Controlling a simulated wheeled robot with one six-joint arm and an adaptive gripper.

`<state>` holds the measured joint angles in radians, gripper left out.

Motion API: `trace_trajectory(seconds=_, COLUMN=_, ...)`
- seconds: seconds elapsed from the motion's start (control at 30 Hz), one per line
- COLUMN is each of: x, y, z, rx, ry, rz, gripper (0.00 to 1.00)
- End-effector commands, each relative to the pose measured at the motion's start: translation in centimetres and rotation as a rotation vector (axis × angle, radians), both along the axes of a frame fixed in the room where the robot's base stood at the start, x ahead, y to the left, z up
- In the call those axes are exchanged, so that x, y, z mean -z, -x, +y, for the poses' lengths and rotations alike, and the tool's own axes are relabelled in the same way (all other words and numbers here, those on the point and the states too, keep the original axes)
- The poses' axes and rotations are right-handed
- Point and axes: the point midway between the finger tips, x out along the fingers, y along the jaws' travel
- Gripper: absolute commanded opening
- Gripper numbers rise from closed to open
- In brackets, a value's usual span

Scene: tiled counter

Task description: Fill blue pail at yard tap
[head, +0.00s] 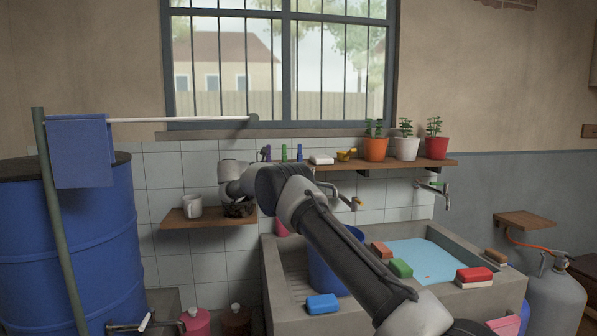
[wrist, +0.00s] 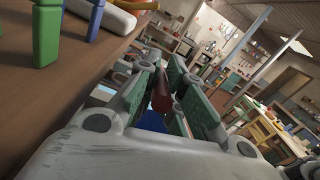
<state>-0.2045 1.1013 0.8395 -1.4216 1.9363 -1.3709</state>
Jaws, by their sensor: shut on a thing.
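The blue pail (head: 321,268) is in the concrete sink (head: 278,262), partly hidden behind my arm. I cannot tell whether it rests on the bottom. My gripper (wrist: 162,92) has its green pads shut on a dark red cylindrical grip (wrist: 161,96), which looks like the pail's handle. A patch of blue shows beyond it in the wrist view. In the head view my arm hides the fingers. One wall tap (head: 350,203) is over the sink just right of my arm. Another tap (head: 440,190) is farther right.
A wooden shelf (head: 335,164) with pegs, soap and potted plants runs above the sink, close beside my gripper. A small shelf (head: 180,220) holds a mug (head: 191,207). Blue, green and red sponges lie on the sink rims. The right basin (head: 425,258) holds water.

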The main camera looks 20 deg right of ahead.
Motion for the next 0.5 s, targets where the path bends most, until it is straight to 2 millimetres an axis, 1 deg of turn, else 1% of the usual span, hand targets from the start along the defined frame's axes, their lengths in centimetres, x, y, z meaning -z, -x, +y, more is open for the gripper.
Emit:
trace_trajectory(seconds=0.03, x=-0.46, y=-0.06, z=0.07, rx=-0.005, ry=0.005, rz=-0.007, gripper=0.00)
trace_trajectory(seconds=0.23, x=-0.51, y=-0.06, z=0.06, rx=-0.006, ry=0.005, rz=-0.008, gripper=0.00)
trace_trajectory(seconds=0.27, x=-0.52, y=-0.07, z=0.06, rx=-0.006, ry=0.005, rz=-0.008, gripper=0.15)
trace_trajectory(seconds=0.3, x=-0.52, y=-0.06, z=0.06, rx=-0.005, ry=0.005, rz=-0.008, gripper=0.22)
trace_trajectory(seconds=0.37, x=-0.50, y=-0.04, z=0.05, rx=-0.005, ry=0.004, rz=-0.008, gripper=0.33)
trace_trajectory(seconds=0.5, x=-0.34, y=-0.03, z=0.03, rx=-0.003, ry=0.002, rz=-0.006, gripper=0.34)
